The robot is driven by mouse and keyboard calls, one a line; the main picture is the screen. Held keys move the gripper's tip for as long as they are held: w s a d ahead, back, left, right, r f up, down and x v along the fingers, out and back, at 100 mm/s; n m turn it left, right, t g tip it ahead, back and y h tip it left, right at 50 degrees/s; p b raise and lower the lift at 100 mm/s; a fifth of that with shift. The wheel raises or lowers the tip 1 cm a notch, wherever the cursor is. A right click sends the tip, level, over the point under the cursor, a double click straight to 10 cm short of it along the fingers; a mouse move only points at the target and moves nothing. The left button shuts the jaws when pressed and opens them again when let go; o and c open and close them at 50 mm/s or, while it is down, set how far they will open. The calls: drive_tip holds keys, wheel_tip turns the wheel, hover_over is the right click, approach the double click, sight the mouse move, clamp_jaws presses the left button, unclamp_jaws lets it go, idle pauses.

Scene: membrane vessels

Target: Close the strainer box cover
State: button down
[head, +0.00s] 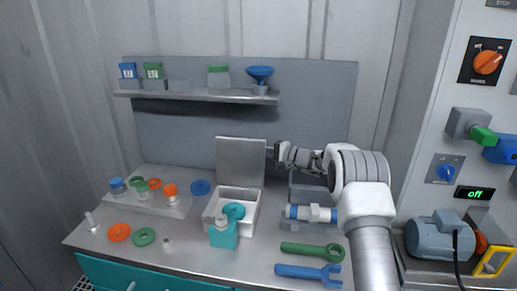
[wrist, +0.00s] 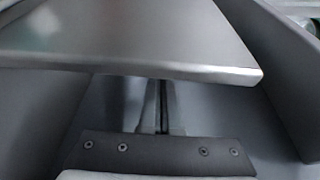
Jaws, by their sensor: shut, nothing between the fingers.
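The strainer box (head: 241,208) is a white open box on the bench in the head view. Its grey cover (head: 241,162) stands upright at the box's back edge, so the box is open. My gripper (head: 278,152) is at the right of the cover, near its upper right edge. In the wrist view a grey metal plate, probably the cover (wrist: 125,35), fills the upper part, and my gripper's shut fingers (wrist: 162,105) show partly below it. Nothing shows between the fingers. I cannot tell whether they touch the cover.
A blue-and-white cartridge (head: 312,213) lies to the right. Green (head: 312,251) and blue (head: 308,272) wrenches lie in front. A shelf (head: 197,95) with jars hangs above. Coloured rings and caps lie left.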

sight(241, 160)
drive_tip(key=shift+s+a+r, duration=0.1)
drive_tip(key=shift+s+a, duration=0.05)
drive_tip(key=shift+s, duration=0.35)
drive_tip(key=shift+s+a+r, duration=0.1)
drive_tip(key=shift+s, duration=0.35)
drive_tip(key=shift+s+d+f+b, duration=0.1)
drive_tip(key=shift+s+b, duration=0.05)
drive_tip(key=shift+b, duration=0.55)
drive_tip(key=shift+s+r+n, duration=0.15)
drive_tip(key=shift+r+n, duration=0.05)
drive_tip(key=shift+n, duration=0.1)
drive_tip(key=shift+b, duration=0.3)
